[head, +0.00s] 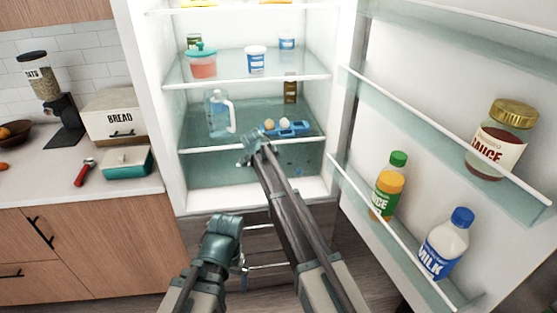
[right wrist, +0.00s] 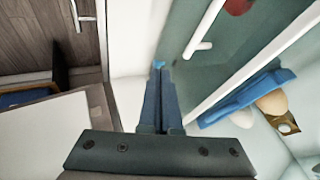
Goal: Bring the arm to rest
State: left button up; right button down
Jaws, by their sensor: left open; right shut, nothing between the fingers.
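My right arm reaches up into the open fridge in the head view, with its gripper (head: 246,152) at the lower shelf's front edge. In the right wrist view, the right gripper's blue fingers (right wrist: 160,100) are together with nothing between them. My left arm is folded low in front of the fridge. Its gripper (head: 243,270) points down near the lower drawer and is partly hidden; it is open and holds nothing visible.
The fridge door (head: 430,130) stands open at the right, with bottles on its racks. A blue egg tray (head: 292,129) and a jug (head: 218,114) sit on the shelf beside my right gripper. A counter (head: 60,193) with a bread box (head: 118,116) is at the left.

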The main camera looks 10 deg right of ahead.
jog(key=s+a+f+n+g+y, duration=0.1)
jog(key=s+n, duration=0.6)
jog(key=s, duration=0.7)
jog(key=s+a+f+n+g+y, duration=0.1)
jog(key=s+a+n+g, duration=0.2)
jog(key=s, duration=1.2)
jog(key=s+a+f+n+g+y, duration=0.1)
jog(key=s+a+n, duration=0.3)
jog(key=s+n, duration=0.6)
jog(key=s+g, duration=0.1)
jog(key=s, duration=0.4)
jog(key=shift+f+n, duration=0.25)
jog(key=shift+n, duration=0.05)
